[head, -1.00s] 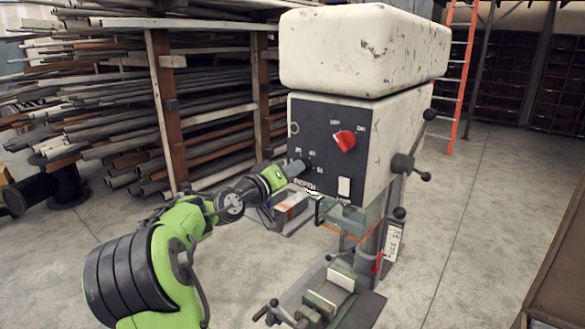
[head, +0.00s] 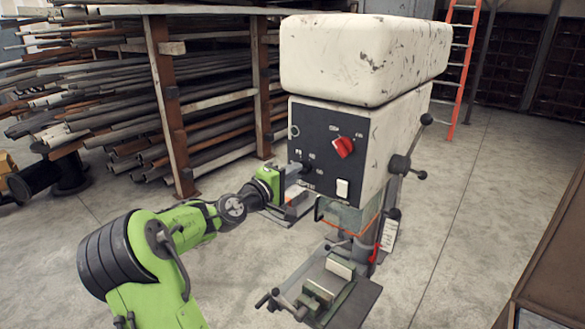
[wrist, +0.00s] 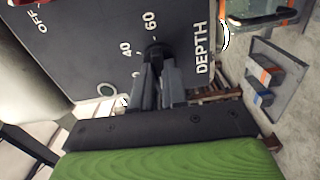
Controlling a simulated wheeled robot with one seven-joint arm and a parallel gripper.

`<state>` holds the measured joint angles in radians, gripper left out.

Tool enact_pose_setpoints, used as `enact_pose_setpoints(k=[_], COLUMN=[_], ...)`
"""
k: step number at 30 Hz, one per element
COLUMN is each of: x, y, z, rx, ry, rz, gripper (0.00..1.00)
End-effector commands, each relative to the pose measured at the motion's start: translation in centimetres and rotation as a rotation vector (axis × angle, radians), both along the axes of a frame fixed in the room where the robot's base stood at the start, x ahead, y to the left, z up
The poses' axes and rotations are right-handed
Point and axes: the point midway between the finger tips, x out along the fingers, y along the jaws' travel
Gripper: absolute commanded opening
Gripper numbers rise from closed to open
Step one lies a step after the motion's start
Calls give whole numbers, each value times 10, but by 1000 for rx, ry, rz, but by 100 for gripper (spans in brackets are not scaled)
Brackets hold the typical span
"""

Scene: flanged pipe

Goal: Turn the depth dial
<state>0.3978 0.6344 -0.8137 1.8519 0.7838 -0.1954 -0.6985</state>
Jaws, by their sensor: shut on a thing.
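The depth dial (wrist: 157,50) is a small black knob on the dark control panel, beside the white word DEPTH and the marks 40 and 60. My gripper (wrist: 158,75) is shut on the dial, its dark fingers reaching up to it in the wrist view. The fingers cover most of the dial, so its pointer is not clear. In the head view my gripper (head: 292,178) meets the lower left part of the panel, and the fingers and dial are small and dark there.
A red switch (head: 343,147) and a white switch (head: 343,188) sit right of the dial on the cream drill press (head: 365,60). A lever handle (head: 400,163) sticks out at its right side. A vise (head: 325,287) stands below. A rack of pipes (head: 160,100) fills the back left.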

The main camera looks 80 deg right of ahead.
Motion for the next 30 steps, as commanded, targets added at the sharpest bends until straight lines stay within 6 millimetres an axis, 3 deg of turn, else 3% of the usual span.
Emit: enact_pose_setpoints(k=[20, 21, 25, 30], x=[1, 1, 1, 0], y=[0, 0, 0, 0], z=[-2, -2, -1, -1], rx=[26, 25, 24, 23], ry=[54, 53, 53, 52], rz=[2, 2, 1, 1], gripper=[0, 19, 38, 38])
